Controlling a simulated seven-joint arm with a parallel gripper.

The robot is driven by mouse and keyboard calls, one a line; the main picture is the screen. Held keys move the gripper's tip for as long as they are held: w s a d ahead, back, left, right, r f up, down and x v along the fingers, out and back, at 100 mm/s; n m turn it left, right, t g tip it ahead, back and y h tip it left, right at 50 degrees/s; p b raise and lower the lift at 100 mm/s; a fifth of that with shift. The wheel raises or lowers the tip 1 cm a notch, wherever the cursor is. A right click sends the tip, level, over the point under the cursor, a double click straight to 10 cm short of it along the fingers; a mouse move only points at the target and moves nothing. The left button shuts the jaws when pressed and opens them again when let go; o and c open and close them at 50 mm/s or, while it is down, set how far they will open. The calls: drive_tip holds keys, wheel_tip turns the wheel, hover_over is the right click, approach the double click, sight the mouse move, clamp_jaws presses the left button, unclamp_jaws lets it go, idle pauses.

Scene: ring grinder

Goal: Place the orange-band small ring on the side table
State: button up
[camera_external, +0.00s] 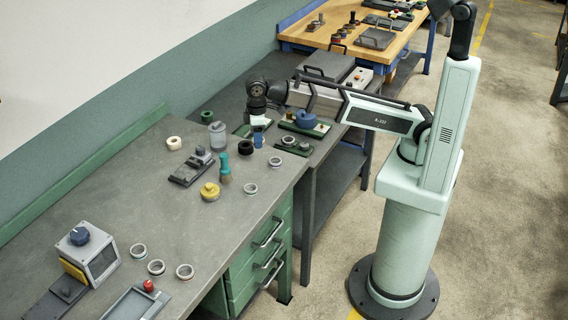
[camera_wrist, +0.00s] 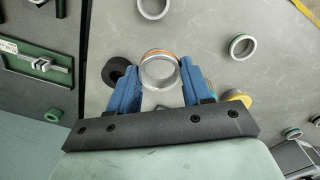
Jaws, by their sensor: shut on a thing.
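The orange-band small ring (camera_wrist: 158,70) is a grey metal ring with an orange stripe at its top edge. In the wrist view it sits between the blue fingertips of my gripper (camera_wrist: 155,84), which is shut on it. In the external view my gripper (camera_external: 258,136) points down near the seam between the grey workbench and the dark side table (camera_external: 318,158); the held ring cannot be made out there. The wrist view shows the ring in front of the workbench surface, with the side table (camera_wrist: 75,20) to the left. Its height above the surface is hard to tell.
Green-based fixtures (camera_external: 305,127) and a grey machine (camera_external: 325,75) occupy the side table. Its front edge strip looks bare.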

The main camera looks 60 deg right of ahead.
drive_tip(key=w+d+f+m, duration=0.2)
drive_tip(key=w+d, duration=0.7)
drive_tip(key=d, duration=0.6)
drive_tip(key=w+d+f+m, duration=0.3)
drive_tip(key=w+d, duration=0.5)
drive_tip(key=d, duration=0.6)
drive_tip(key=w+d+f+m, duration=0.2)
drive_tip(key=w+d, duration=0.7)
drive_tip(key=d, duration=0.6)
drive_tip(key=w+n, duration=0.6)
drive_tip(key=shift+s+f, duration=0.15)
drive_tip(key=shift+f, duration=2.45)
drive_tip(key=shift+s+f, duration=0.1)
drive_tip(key=shift+f, duration=2.45)
drive_tip(key=shift+f, duration=0.1)
drive_tip(key=o, duration=1.1)
